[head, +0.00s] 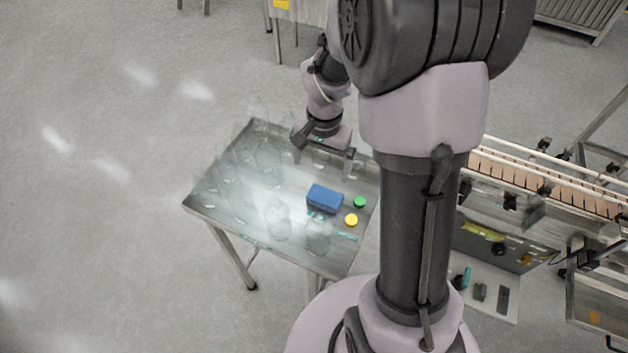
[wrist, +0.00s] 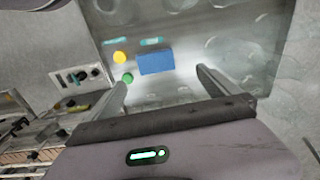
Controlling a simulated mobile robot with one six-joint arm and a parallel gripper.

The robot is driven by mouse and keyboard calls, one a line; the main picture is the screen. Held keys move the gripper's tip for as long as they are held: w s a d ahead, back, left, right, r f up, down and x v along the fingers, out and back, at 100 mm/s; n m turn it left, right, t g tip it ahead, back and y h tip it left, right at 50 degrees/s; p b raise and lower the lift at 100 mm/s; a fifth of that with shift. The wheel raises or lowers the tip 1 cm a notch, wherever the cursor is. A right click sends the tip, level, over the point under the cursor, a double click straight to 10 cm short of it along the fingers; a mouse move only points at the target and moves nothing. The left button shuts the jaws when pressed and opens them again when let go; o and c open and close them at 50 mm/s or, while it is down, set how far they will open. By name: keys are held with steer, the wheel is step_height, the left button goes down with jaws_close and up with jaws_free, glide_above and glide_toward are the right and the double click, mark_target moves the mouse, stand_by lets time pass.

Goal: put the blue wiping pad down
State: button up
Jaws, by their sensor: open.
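The blue wiping pad (head: 324,198) lies on the steel table (head: 240,150), right of its middle. It also shows in the wrist view (wrist: 156,62), ahead of the gap between my fingers. My gripper (head: 325,158) is open and empty, above the table and behind the pad in the head view. In the wrist view my gripper (wrist: 160,88) has its two fingers spread wide, with the pad apart from them.
Several clear bottles or jars (head: 278,218) stand around the pad. A green cap (head: 359,202) and a yellow cap (head: 351,220) lie to its right. A conveyor (head: 550,185) and a control panel (head: 490,247) stand at the right. Open floor lies left.

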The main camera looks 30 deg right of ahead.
steer(key=s+a+r+n+t, duration=0.1)
steer(key=s+a+r, duration=0.25)
steer(key=r, duration=0.25)
steer(key=s+a+r+n+t, duration=0.1)
steer(key=s+a+r, duration=0.1)
steer(key=a+r, duration=0.3)
steer(key=s+a+r+n+t+y, duration=0.1)
steer(key=s+a+r, duration=0.2)
steer(key=s, duration=0.2)
steer(key=s+a+r+n+t+y, duration=0.1)
steer(key=s+a+r+n+t, duration=0.1)
steer(key=s, duration=0.4)
step_height(320, 180, up, 2)
steer(key=shift+s+a+r+n, duration=0.1)
steer(key=shift+s+a+n, duration=0.15)
steer(key=shift+a, duration=0.3)
steer(key=shift+w, duration=0.1)
